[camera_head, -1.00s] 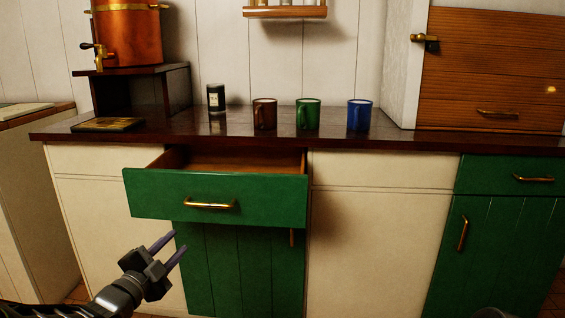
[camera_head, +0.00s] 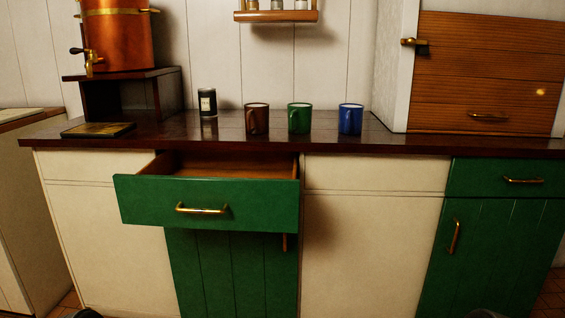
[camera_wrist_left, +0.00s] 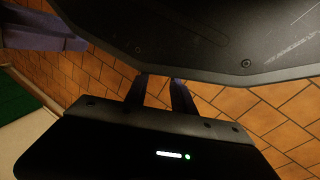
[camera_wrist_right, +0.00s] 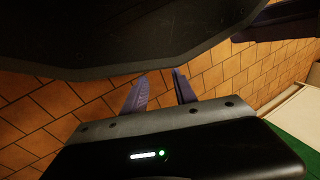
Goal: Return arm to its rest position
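My left gripper (camera_wrist_left: 158,88) shows in the left wrist view with its two fingers apart and nothing between them. It hangs over the tiled floor, close to a dark panel of my own body. My right gripper (camera_wrist_right: 160,82) shows in the right wrist view, also with its fingers apart and empty, over the floor beside my body. In the head view neither gripper's fingers show; only small dark parts of mine peek in at the bottom edge. The green drawer (camera_head: 207,203) stands pulled open, with no gripper at its brass handle (camera_head: 202,209).
On the dark counter (camera_head: 330,142) stand a black canister (camera_head: 208,103), a brown mug (camera_head: 257,119), a green mug (camera_head: 299,119) and a blue mug (camera_head: 350,119). A copper urn (camera_head: 117,38) is at the left. The open drawer juts out; the space before the cabinets looks clear.

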